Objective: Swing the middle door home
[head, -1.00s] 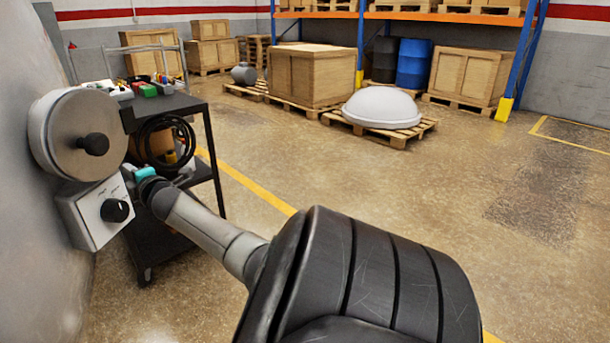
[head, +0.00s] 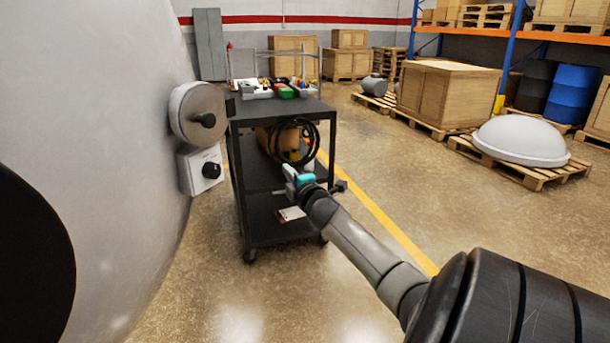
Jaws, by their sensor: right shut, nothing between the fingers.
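A large pale grey curved body (head: 110,110) fills the left side of the head view. A round metal cover with a black knob (head: 198,112) sits on its right edge, with a small white box with a black dial (head: 200,170) below it. I cannot tell which part, if any, is the middle door. My right gripper (head: 291,173), with teal at its tip, is shut and empty, pointing away from me. It shows in front of the black cart and to the right of the dial box, apart from the grey body. My left gripper is out of view.
A black cart (head: 278,238) with coloured items on top and a coiled black hose stands just beyond my right gripper. A dark round shape (head: 30,260) is at the lower left. A white dome (head: 520,138) lies on a pallet at right. Floor between is clear.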

